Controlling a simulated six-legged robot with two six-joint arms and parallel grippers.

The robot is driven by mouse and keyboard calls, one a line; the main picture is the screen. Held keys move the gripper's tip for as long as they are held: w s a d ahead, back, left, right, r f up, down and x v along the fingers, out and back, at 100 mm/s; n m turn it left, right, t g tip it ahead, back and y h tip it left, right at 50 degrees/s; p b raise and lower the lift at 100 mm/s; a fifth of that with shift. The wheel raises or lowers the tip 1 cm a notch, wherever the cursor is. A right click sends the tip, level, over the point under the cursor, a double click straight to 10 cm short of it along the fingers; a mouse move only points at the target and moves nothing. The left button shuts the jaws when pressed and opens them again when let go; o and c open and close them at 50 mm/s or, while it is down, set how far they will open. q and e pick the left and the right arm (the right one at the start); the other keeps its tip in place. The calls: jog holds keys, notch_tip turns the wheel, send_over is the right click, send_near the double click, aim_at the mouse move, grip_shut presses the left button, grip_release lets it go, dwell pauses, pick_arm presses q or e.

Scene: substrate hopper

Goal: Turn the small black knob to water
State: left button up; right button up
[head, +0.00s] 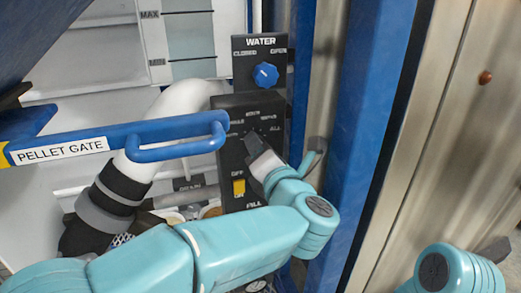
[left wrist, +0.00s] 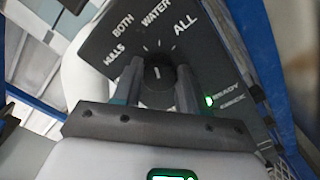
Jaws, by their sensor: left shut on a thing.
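The small black knob (left wrist: 158,75) sits on a dark selector panel, with HULLS, BOTH, WATER and ALL printed in an arc above it. Its short white mark stands roughly upright in the left wrist view, toward the WATER label (left wrist: 157,18). My left gripper (left wrist: 158,82) is shut on the knob, one finger on each side. In the head view my left gripper (head: 252,142) reaches up to the dark panel (head: 228,135) and hides the knob. Only a dark bit of what seems my right gripper (head: 495,249) shows at the right edge; its fingers are not clear.
A blue PELLET GATE handle (head: 180,149) juts in from the left, close to my left gripper. A blue post (head: 364,130) stands right of the panel.

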pick_arm(q)
jog(key=shift+m, duration=1.1)
jog(key=o, duration=1.1)
jog(key=shift+c, duration=0.2)
jog(key=b+v, duration=0.4)
jog(key=v, duration=1.2)
